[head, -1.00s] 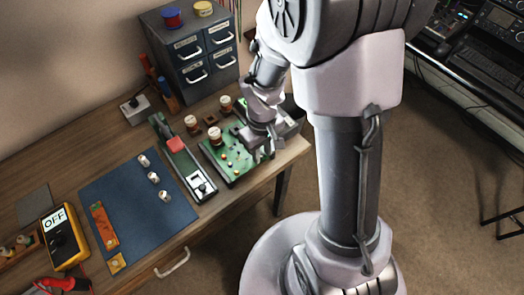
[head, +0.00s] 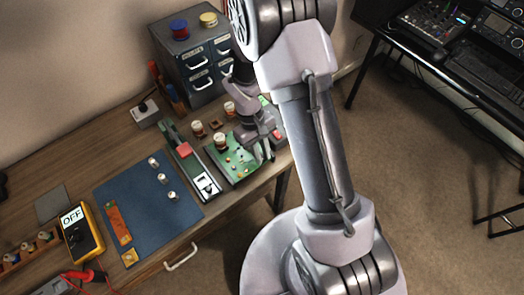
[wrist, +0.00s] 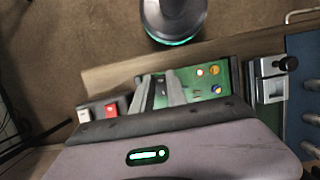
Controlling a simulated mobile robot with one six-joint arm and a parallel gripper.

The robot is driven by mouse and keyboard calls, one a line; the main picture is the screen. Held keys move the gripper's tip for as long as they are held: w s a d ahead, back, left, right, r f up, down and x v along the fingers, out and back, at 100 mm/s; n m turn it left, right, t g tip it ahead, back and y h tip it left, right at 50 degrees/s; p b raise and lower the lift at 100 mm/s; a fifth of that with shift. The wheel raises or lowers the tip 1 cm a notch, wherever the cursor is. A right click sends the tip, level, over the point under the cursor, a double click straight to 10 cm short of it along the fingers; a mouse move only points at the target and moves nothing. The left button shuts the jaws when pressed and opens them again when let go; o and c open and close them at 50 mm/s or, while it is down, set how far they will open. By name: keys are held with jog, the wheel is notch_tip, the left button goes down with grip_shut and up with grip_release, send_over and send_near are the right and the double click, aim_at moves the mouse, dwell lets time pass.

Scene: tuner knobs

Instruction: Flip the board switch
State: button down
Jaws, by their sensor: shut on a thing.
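The green circuit board (head: 236,162) lies on the bench near its front right edge, with several small coloured parts on it. It also shows in the wrist view (wrist: 213,78). My gripper (head: 264,152) reaches down at the right end of the board. In the wrist view my gripper's two grey fingers (wrist: 164,88) are close together over the board. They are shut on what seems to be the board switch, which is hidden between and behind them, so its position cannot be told.
A box with red and white buttons (wrist: 109,108) stands close beside the fingers. A long panel with a lever (head: 190,160) lies left of the board. A blue mat (head: 140,210), a yellow multimeter (head: 82,235) and a drawer cabinet (head: 195,62) are also on the bench.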

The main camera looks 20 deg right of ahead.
jog(key=c, duration=1.6)
grip_release()
jog(key=p+v, duration=0.6)
jog(key=v, duration=1.1)
jog(key=shift+r, duration=0.2)
